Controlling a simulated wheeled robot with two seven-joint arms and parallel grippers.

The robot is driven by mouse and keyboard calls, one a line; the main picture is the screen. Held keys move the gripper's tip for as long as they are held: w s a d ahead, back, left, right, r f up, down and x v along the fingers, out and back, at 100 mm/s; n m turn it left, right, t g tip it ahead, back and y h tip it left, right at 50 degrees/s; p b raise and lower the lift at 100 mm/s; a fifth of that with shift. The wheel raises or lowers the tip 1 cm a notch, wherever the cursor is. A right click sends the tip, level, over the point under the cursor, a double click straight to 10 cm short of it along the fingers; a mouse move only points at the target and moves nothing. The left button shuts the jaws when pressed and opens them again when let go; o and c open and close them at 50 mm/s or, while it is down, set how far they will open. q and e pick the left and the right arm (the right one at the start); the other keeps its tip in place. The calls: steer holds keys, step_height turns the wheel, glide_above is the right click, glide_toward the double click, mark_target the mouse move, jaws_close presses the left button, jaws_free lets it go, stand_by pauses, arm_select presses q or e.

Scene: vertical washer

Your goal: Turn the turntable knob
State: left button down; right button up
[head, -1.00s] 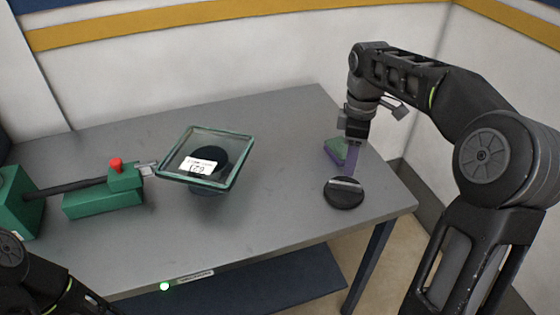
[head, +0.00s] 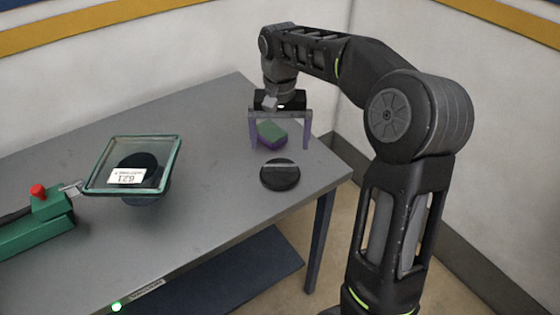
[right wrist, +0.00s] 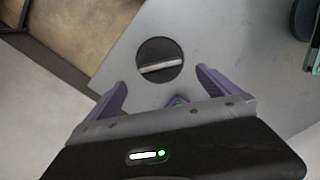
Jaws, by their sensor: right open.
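The knob (head: 280,177) is a flat black disc with a raised light grey bar across its middle, at the table's right end. It also shows in the right wrist view (right wrist: 158,55). My right gripper (head: 280,148) is open, with its purple fingers spread and pointing down. In the right wrist view the fingertips (right wrist: 161,78) lie on either side of the knob's near edge; the knob appears apart from both. A square glass-topped piece (head: 132,178) on a dark round base, with a white label, stands left of the knob. My left gripper is out of view.
A small green and purple block (head: 271,134) sits behind the knob, between the fingers in the head view. A green fixture with a red button (head: 38,190) is at far left.

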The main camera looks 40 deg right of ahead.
mark_target(280, 164)
steer(key=shift+f+p, duration=0.4)
steer(key=shift+f, duration=3.5)
steer(key=shift+c, duration=0.4)
steer(key=c, duration=1.2)
steer(key=shift+c, duration=0.2)
